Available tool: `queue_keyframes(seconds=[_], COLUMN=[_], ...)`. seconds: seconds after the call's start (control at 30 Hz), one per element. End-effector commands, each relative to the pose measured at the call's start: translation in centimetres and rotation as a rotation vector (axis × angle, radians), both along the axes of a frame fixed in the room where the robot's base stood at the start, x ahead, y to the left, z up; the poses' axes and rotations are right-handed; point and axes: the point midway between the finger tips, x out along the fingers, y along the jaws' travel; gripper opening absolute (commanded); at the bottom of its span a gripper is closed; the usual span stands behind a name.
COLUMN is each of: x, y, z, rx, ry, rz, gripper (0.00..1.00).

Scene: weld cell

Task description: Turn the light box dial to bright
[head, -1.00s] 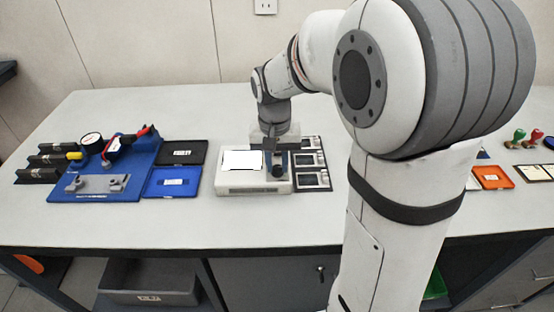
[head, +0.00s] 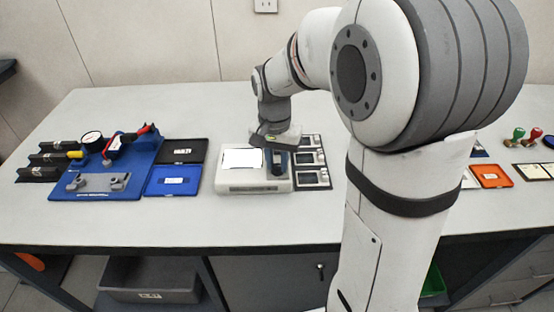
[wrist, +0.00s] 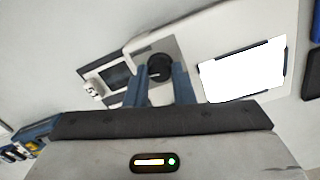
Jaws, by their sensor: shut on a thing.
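The light box (head: 228,186) is a white box on the bench with a brightly lit panel (head: 242,159). Its dial (wrist: 160,66) is a round black knob beside the panel, with a pale mark on it. My gripper (wrist: 161,80) is over the dial, with its two blue-grey fingers on either side of the knob and shut on it. In the head view my gripper (head: 277,166) points down at the right part of the light box and partly hides the dial.
A dark board with several small screened modules (head: 314,179) stands close to the right of the light box. A blue tray (head: 172,181) and a blue fixture board (head: 110,170) with a gauge are to the left. The bench front is clear.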

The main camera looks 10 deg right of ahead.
Motion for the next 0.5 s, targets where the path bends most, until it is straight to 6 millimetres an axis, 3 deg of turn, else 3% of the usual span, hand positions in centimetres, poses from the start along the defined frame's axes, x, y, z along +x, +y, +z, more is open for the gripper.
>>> queue_keyframes(seconds=[0.03, 0.07, 0.1, 0.3, 0.5], x=[0.08, 0.08, 0.07, 0.04, 0.02], y=[-0.03, -0.03, -0.02, -0.02, -0.01], z=[0.09, 0.09, 0.09, 0.05, 0.03], rx=[-0.001, -0.001, -0.001, 0.0, 0.0], ry=[-0.003, -0.003, -0.003, -0.001, -0.001], rz=[0.0, 0.0, 0.0, 0.001, 0.001], gripper=[0.0, 0.24, 0.27, 0.43, 0.44])
